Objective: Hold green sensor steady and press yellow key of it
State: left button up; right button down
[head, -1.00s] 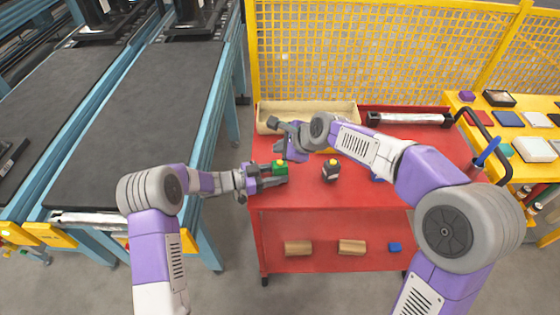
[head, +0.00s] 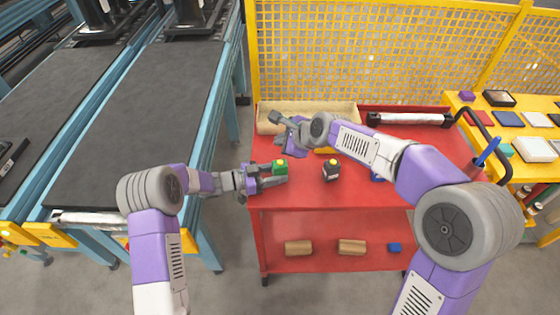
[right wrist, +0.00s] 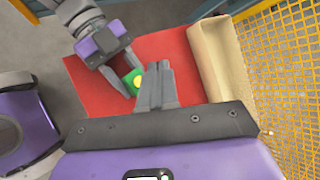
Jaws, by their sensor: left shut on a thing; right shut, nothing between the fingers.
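The green sensor (head: 280,168) with a yellow key (head: 281,161) on its top is at the left part of the red cart top. My left gripper (head: 270,179) is shut on the green sensor from the left. The sensor also shows in the right wrist view (right wrist: 131,84), between the left gripper's fingers (right wrist: 124,80), with the yellow key (right wrist: 137,80) facing up. My right gripper (head: 276,121) is shut and empty, above the cart and behind the sensor in the head view. In the right wrist view its closed fingertips (right wrist: 157,68) are beside the key, apart from it.
A dark block with a yellow top (head: 331,169) stands on the red cart (head: 390,193), right of the sensor. A beige bin (head: 345,112) lies along the cart's back, before a yellow mesh fence (head: 350,50). A conveyor (head: 140,120) stands to the left.

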send_over(282, 166)
jog(key=shift+f, duration=2.7)
jog(key=shift+f, duration=0.4)
jog(key=shift+f, duration=0.45)
dwell(0.3)
dwell(1.6)
jog(key=shift+r, duration=0.9)
notch_tip(282, 166, up, 5)
